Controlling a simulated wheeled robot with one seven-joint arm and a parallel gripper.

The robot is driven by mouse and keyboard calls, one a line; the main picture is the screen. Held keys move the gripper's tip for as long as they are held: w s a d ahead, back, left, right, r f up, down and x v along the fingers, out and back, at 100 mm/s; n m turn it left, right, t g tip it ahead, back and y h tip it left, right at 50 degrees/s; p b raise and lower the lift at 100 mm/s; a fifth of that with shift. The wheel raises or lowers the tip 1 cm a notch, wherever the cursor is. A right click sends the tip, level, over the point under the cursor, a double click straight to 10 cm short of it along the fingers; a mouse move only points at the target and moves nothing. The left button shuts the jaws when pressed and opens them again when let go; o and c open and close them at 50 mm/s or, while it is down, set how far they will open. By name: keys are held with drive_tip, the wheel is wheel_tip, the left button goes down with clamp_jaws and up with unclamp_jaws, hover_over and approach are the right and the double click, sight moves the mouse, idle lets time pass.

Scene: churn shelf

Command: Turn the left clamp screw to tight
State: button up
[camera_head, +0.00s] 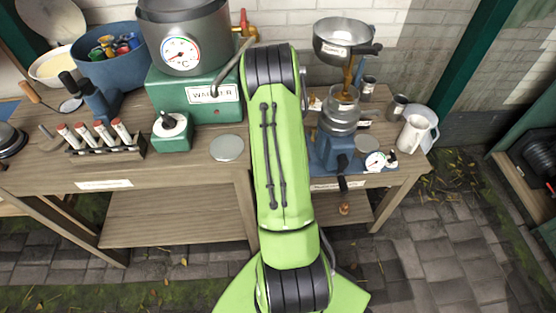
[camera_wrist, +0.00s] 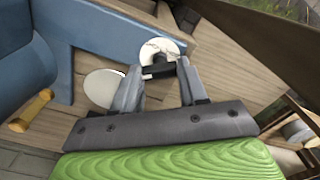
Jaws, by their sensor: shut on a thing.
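A blue churn (camera_head: 335,145) with a glass jar (camera_head: 342,105) stands on the bench, right of my arm; its blue body (camera_wrist: 105,30) fills the upper left of the wrist view. In the wrist view my gripper (camera_wrist: 160,78) has its two grey fingers around a small dark piece (camera_wrist: 159,70), which appears to be the clamp screw. In the head view my arm hides the gripper and the screw.
A black crank (camera_head: 343,183) with a wooden knob (camera_head: 345,208) hangs at the churn's front; the knob (camera_wrist: 30,110) is left in the wrist view. A dial (camera_head: 376,160) and white jug (camera_head: 417,133) stand right. A green warmer (camera_head: 190,98) and tube rack (camera_head: 105,145) stand left.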

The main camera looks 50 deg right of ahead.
drive_tip(key=m, duration=0.6)
drive_tip(key=shift+m, duration=0.4)
idle(0.4)
drive_tip(key=o, duration=1.1)
drive_tip(key=shift+c, duration=0.2)
wheel_tip(320, 180, up, 16)
drive_tip(key=p, duration=0.5)
drive_tip(key=shift+f, duration=0.15)
